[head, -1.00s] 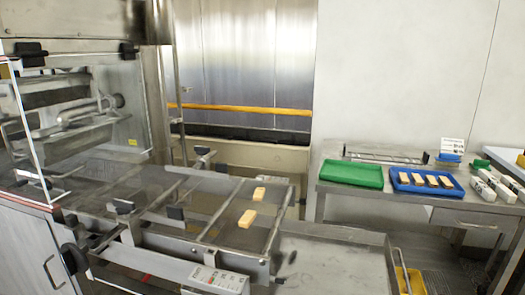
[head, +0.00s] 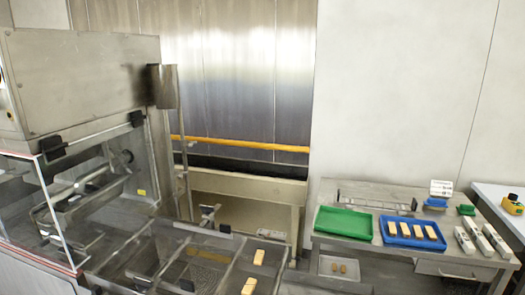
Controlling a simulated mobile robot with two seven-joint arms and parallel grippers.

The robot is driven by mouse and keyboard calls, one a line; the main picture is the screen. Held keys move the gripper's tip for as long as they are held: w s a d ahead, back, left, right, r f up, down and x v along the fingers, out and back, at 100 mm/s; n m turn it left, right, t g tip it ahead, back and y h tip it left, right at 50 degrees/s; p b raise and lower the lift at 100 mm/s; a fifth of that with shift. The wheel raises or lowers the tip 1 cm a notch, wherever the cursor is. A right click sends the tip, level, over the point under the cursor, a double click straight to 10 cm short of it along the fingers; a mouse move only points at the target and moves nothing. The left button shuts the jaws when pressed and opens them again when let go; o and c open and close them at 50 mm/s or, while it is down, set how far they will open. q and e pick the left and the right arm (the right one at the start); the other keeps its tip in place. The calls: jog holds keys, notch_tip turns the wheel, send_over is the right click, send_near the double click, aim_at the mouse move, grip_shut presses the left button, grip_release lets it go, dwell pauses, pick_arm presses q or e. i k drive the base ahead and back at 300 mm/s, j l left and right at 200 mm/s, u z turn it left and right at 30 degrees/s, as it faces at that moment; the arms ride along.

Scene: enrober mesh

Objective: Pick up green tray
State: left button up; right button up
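The green tray (head: 343,223) lies flat and looks empty on the metal side table (head: 452,262) at the right of the head view. It sits just left of a blue tray (head: 389,239) that holds several pale bars. Neither of my grippers shows in the head view, so their state is hidden.
White boxes (head: 482,239) stand at the table's right end, and a metal rack (head: 375,203) is behind the trays. The conveyor mesh machine (head: 140,262) with two bars (head: 259,257) fills the left and front. A white table (head: 497,198) with a yellow device (head: 512,204) is at far right.

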aim_at(358, 225)
jog(key=l, duration=0.95)
jog(key=i+l, duration=0.15)
jog(key=l, duration=0.75)
